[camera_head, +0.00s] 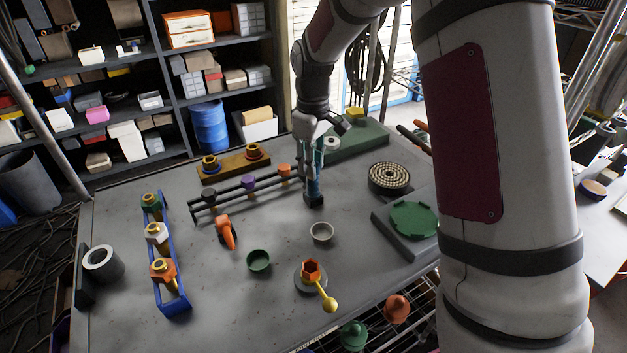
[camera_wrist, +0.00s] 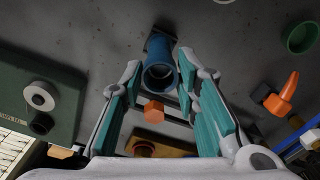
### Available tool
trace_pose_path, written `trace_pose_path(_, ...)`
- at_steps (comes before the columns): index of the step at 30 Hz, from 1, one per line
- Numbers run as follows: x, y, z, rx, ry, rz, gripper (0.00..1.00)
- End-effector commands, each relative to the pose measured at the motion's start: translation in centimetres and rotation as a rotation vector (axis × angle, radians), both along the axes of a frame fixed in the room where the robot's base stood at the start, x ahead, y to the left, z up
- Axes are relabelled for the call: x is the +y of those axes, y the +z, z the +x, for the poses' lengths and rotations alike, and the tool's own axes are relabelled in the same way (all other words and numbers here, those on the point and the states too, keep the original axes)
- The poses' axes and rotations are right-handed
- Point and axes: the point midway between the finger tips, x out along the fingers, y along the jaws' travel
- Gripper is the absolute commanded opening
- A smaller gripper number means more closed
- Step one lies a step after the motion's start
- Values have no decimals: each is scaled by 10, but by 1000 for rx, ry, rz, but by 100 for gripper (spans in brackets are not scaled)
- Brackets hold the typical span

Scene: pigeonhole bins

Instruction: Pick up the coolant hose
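An upright blue tube (camera_head: 314,187) stands on a small dark square base on the table; I take it for the coolant hose, though its form is partly hidden by my fingers. In the wrist view the blue tube (camera_wrist: 159,75) shows its round open end between the fingertips. My gripper (camera_head: 312,170) points down over it. In the wrist view my gripper (camera_wrist: 161,78) has its teal-padded fingers apart, one on each side of the tube. I cannot tell whether either finger touches it.
A dark rail (camera_head: 235,190) with purple and orange knobs stands close left of the tube. A bent orange piece (camera_head: 227,233), a grey ring cup (camera_head: 322,233) and a green cup (camera_head: 259,261) lie nearer. A green block (camera_head: 365,138) stands behind. A round beaded disc (camera_head: 389,177) is at right.

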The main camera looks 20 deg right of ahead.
Motion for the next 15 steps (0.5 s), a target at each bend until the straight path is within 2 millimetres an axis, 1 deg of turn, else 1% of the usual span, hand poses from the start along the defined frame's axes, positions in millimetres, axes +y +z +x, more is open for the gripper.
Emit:
trace_pose_path(1,0,0,0,0,0,0,10)
trace_pose_path(2,0,0,0,0,0,0,4)
trace_pose_path(3,0,0,0,0,0,0,0)
trace_pose_path(10,0,1,0,-1,0,1,0)
trace_pose_path(15,0,6,0,-1,0,0,0)
